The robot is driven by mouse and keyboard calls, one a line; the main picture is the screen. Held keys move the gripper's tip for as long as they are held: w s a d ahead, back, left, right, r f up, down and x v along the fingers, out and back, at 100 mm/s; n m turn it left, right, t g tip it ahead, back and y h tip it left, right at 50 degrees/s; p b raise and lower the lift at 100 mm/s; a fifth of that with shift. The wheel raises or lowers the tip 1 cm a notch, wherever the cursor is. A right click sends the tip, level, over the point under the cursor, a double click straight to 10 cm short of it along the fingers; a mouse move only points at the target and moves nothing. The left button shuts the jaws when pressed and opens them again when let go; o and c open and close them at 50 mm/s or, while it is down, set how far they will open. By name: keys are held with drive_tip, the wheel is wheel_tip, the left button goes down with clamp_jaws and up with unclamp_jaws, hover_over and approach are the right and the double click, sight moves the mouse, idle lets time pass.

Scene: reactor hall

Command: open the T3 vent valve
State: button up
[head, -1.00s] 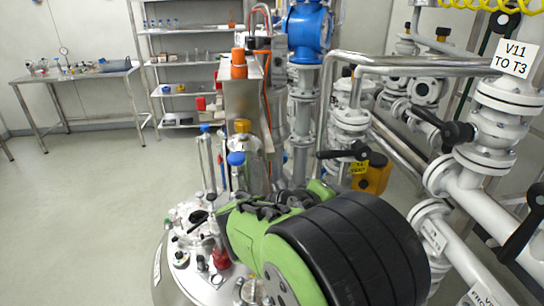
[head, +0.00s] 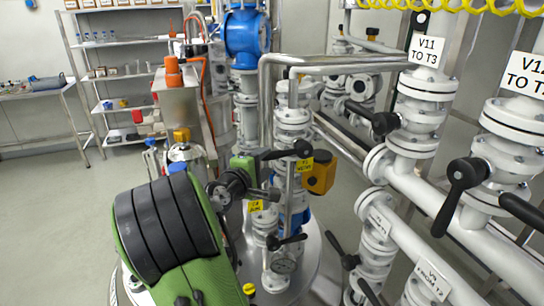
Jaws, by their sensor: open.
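A valve with a black lever handle (head: 290,152) stands right of centre in the head view. A small yellow tag (head: 304,165) hangs just below the handle; its lettering is hard to read but looks like the vent label. The handle points to the left, roughly level. My gripper (head: 266,193) appears dark and small at the end of my green and black arm, just below and left of that handle. It is open, and I see nothing held in it. My arm hides part of it, and I cannot tell its exact distance from the handle.
A second yellow tag (head: 255,206) and a lower black lever (head: 287,241) are close below. An orange box (head: 321,173) sits right of the valve. White pipes with the V11 sign (head: 427,51) and V12 sign (head: 526,72) fill the right. Open floor (head: 50,210) lies left.

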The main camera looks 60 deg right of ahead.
sight(271, 157)
drive_tip(key=d, duration=0.5)
drive_tip(key=shift+d+f, duration=0.35)
drive_tip(key=shift+f, duration=0.05)
clamp_jaws()
